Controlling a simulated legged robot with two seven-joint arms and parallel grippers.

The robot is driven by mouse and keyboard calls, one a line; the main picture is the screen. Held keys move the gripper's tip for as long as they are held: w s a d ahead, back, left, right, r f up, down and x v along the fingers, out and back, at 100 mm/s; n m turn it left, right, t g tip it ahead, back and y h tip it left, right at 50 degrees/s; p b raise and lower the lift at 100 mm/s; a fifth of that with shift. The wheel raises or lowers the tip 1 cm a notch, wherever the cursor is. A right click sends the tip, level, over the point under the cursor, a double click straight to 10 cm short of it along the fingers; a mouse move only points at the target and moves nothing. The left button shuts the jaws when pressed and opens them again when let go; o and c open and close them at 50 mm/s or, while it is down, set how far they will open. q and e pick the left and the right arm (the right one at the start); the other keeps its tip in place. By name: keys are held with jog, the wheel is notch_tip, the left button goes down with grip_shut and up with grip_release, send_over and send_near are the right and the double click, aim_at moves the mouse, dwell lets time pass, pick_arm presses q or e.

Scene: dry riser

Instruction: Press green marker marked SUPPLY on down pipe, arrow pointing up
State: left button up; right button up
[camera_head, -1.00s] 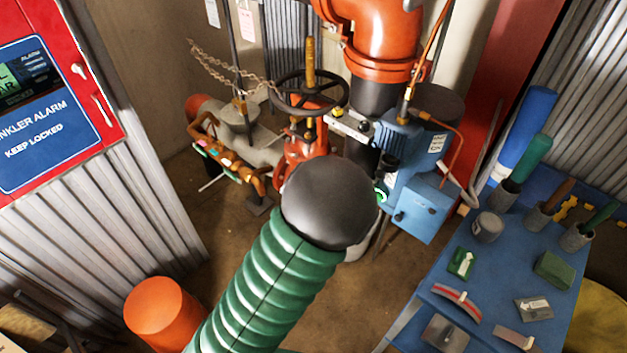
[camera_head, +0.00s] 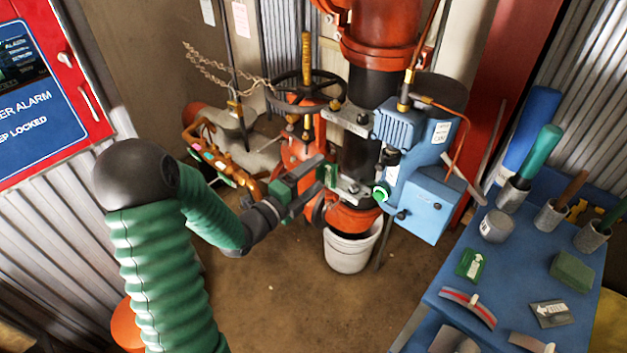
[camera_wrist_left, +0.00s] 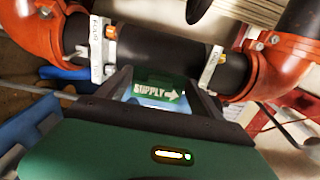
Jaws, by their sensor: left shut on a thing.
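My left gripper (camera_head: 322,178) is shut on a green marker (camera_head: 331,174), held at the left side of the black pipe (camera_head: 357,170) between two metal brackets. In the left wrist view the green marker (camera_wrist_left: 157,93) sits between the fingers, reading SUPPLY, with a white arrow pointing right along the black pipe (camera_wrist_left: 160,50), which runs sideways there. I cannot tell whether the marker touches the pipe. Another green marker with a white arrow (camera_head: 472,264) lies on the blue table. My right gripper is not in view.
The blue motor unit (camera_head: 410,145) stands right of the pipe. A black handwheel (camera_head: 305,92) and red valve are behind the left gripper. A white bucket (camera_head: 350,250) stands below. The blue table (camera_head: 530,235) holds several plates, blocks and holders. The red alarm panel (camera_head: 45,95) is at left.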

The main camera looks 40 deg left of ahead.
pick_arm(q)
jog(key=b, duration=0.4)
send_near(349, 146)
jog(key=w, duration=0.4)
jog(key=shift+w+d+f, duration=0.15)
jog(key=shift+w+d, duration=0.1)
jog(key=shift+w, duration=0.15)
jog(key=shift+w+b, duration=0.3)
jog(key=shift+w, duration=0.3)
jog(key=shift+d+b, duration=0.1)
jog(key=shift+b, duration=0.45)
jog(key=shift+w, duration=0.4)
dwell(1.2)
jog(key=shift+r, duration=0.25)
